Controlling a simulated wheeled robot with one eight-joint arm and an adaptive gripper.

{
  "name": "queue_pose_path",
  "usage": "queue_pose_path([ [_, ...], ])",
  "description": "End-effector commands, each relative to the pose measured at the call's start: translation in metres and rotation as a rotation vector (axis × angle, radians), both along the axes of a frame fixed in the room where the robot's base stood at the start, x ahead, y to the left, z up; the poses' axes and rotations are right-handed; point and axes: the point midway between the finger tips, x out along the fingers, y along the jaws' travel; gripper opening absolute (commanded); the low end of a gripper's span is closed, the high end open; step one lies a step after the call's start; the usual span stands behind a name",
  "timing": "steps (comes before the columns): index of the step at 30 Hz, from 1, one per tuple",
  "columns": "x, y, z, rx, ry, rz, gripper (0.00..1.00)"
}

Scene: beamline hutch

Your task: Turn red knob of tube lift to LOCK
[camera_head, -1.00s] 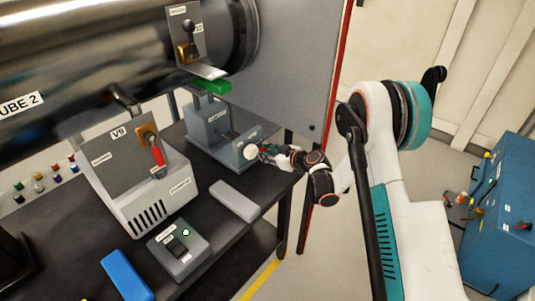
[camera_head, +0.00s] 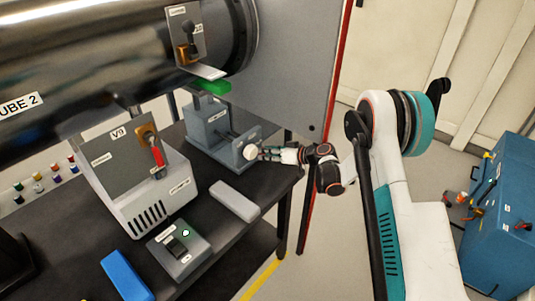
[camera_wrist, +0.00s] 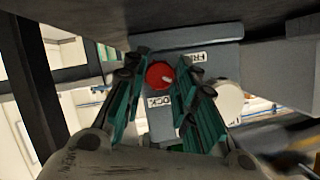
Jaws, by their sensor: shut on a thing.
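The grey tube lift (camera_head: 208,128) stands on the dark bench under the tube, with a white round knob (camera_head: 250,152) on its near side. In the wrist view, the red knob (camera_wrist: 158,75) is on the lift's grey face, between my gripper's (camera_wrist: 168,80) green-and-black fingers, which are shut on it. A small pale mark on the knob points to the lower right in that view. The FREE label (camera_wrist: 191,57) is at its upper right and the LOCK label (camera_wrist: 159,101) below it. In the head view, my gripper (camera_head: 267,153) hides the red knob.
The white V9 box (camera_head: 150,205) and a small grey switch box (camera_head: 180,248) stand left of the lift. A light grey block (camera_head: 234,201) lies near the bench edge. A red-edged panel (camera_head: 327,130) rises behind my gripper. The floor at right is open before a blue cabinet (camera_head: 500,230).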

Motion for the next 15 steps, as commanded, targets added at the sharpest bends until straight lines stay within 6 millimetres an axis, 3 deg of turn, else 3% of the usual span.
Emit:
queue_pose_path([
  [15, 0.0026, -0.0026, -0.003, 0.302, 0.387, -0.001, 0.02],
])
